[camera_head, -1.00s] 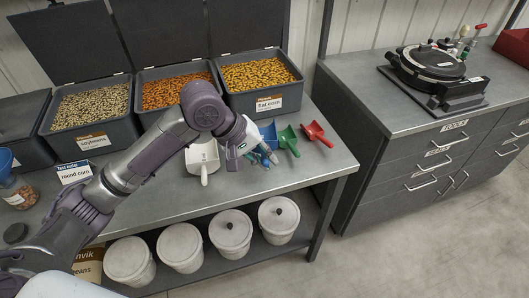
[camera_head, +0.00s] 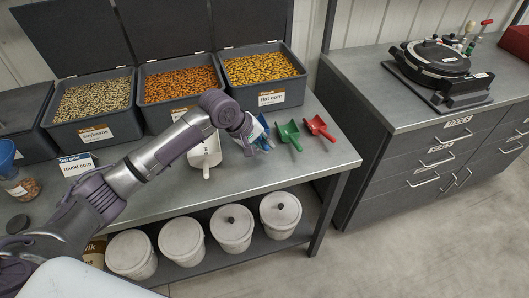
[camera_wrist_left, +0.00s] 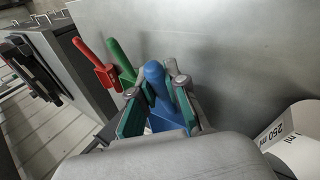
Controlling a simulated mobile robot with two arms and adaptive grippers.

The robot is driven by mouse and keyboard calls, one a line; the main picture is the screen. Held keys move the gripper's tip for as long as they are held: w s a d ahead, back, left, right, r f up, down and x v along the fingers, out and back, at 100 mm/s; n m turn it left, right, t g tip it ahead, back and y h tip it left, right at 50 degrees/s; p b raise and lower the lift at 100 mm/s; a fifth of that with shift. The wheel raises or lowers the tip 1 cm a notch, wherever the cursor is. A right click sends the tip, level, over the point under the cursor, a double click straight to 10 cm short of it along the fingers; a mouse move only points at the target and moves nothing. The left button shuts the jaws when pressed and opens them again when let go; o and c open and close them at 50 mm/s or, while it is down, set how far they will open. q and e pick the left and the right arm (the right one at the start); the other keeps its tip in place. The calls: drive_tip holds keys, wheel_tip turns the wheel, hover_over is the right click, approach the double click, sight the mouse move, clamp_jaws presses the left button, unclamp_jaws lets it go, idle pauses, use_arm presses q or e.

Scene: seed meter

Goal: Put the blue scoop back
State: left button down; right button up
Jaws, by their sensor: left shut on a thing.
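The blue scoop (camera_wrist_left: 154,76) is between the fingers of my left gripper (camera_wrist_left: 155,100) in the left wrist view, its blue handle standing up between the pads. In the head view my left gripper (camera_head: 262,145) is shut on the scoop over the right part of the bench. The scoop is mostly hidden there, with a little blue (camera_head: 263,122) showing. I cannot tell whether it touches the bench top. The green scoop (camera_head: 289,135) lies just to its right, then the red scoop (camera_head: 319,128). My right gripper is not in view.
Bins of soybeans (camera_head: 92,128), orange corn (camera_head: 180,84) and flat corn (camera_head: 262,96) line the back. The bench's right front (camera_head: 310,165) is clear. White buckets (camera_head: 232,228) stand below.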

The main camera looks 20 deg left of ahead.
use_arm(q)
drive_tip(key=shift+f, duration=1.85)
drive_tip(key=shift+p, duration=0.3)
drive_tip(key=c, duration=1.2)
unclamp_jaws()
drive_tip(key=shift+f, duration=0.15)
drive_tip(key=v, duration=1.2)
drive_tip(key=shift+b, duration=0.4)
